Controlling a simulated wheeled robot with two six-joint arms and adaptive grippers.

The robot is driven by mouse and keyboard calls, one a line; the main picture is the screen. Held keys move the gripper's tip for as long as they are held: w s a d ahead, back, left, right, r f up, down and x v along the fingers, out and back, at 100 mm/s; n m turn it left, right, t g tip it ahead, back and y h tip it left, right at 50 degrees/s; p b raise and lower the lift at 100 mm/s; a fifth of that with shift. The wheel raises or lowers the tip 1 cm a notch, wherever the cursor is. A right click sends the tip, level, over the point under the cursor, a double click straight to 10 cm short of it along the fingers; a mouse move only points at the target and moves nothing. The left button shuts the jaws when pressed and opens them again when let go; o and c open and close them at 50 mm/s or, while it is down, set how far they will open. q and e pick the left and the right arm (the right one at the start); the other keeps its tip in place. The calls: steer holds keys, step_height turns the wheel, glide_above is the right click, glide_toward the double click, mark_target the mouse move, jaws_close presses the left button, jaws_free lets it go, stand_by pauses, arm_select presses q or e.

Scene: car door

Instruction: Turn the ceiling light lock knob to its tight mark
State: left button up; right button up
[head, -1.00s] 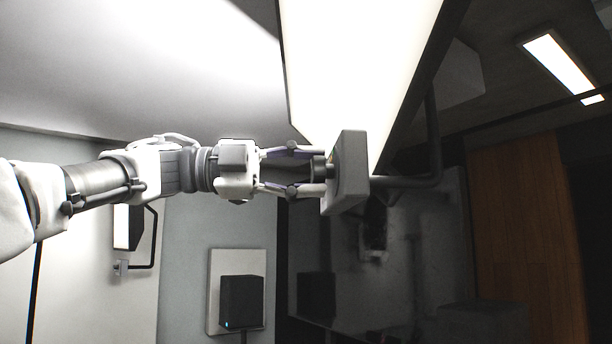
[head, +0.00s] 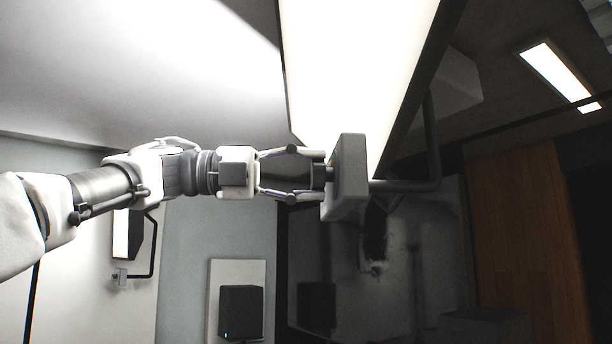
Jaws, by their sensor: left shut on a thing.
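The ceiling light (head: 360,70) is a large bright panel with a dark edge at the top centre. A grey block-shaped mount (head: 348,175) sits by its lower end, joined to a dark bent tube. A small dark lock knob (head: 329,174) sticks out of the mount's left side. My left gripper (head: 324,174) reaches in from the left and is shut on the knob, one finger above and one below. My right gripper is not in view.
The dark bent tube (head: 435,140) runs right of the mount and up beside the panel. A second wall lamp (head: 128,232) is at the lower left. A dark speaker-like box (head: 240,312) is below. Open space lies beneath my left arm.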

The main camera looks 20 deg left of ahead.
arm_select(q)
steer(key=shift+f, duration=0.1)
steer(key=o, duration=1.1)
steer(key=shift+d, duration=0.1)
steer(key=shift+o, duration=0.2)
steer(key=shift+d, duration=0.1)
steer(key=v, duration=0.7)
